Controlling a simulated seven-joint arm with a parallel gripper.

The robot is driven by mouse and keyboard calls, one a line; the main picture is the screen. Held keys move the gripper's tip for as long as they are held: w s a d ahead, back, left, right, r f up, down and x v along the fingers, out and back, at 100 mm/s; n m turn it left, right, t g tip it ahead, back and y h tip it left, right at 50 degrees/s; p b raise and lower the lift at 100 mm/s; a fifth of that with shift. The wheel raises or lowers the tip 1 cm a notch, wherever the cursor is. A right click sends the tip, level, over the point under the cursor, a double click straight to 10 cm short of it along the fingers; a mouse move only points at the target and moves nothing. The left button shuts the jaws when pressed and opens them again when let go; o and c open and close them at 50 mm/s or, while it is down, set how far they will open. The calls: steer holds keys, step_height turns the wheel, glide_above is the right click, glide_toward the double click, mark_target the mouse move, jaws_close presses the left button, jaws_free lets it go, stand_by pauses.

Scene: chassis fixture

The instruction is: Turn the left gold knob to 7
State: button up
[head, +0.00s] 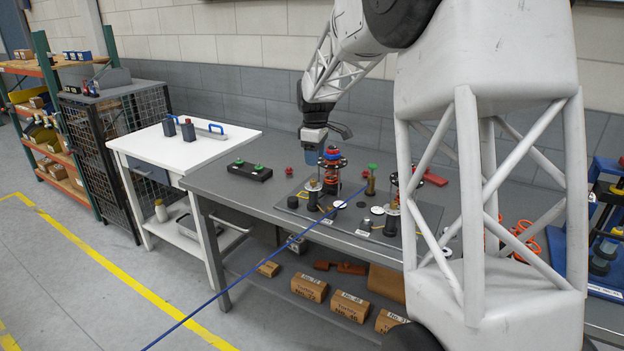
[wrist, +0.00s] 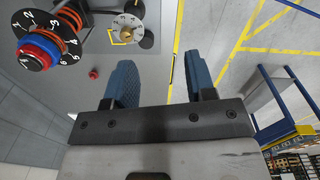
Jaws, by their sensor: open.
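A gold knob (wrist: 126,35) on a pale numbered dial shows at the top of the wrist view; its exact setting is too small to read. In the head view, a small dial with a gold centre (head: 314,184) tops the left dark post, and another dial (head: 393,206) stands further right. I cannot tell for certain which one the wrist view shows. My gripper (head: 313,160) hangs above the left part of the fixture. Its blue fingers (wrist: 160,78) are apart with nothing between them, clear of the gold knob.
A stack of numbered black discs with red, blue and orange rings (wrist: 45,45) rises close to the knob; it also stands beside my gripper in the head view (head: 333,162). A blue rod (head: 255,280) crosses the bench's front edge.

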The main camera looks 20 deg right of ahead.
steer(key=n, duration=0.2)
glide_above(314, 180)
step_height(314, 180, down, 4)
steer(key=shift+w+f, duration=0.15)
steer(key=shift+f, duration=0.05)
steer(key=shift+f, duration=0.15)
steer(key=shift+f, duration=3.75)
steer(key=c, duration=0.9)
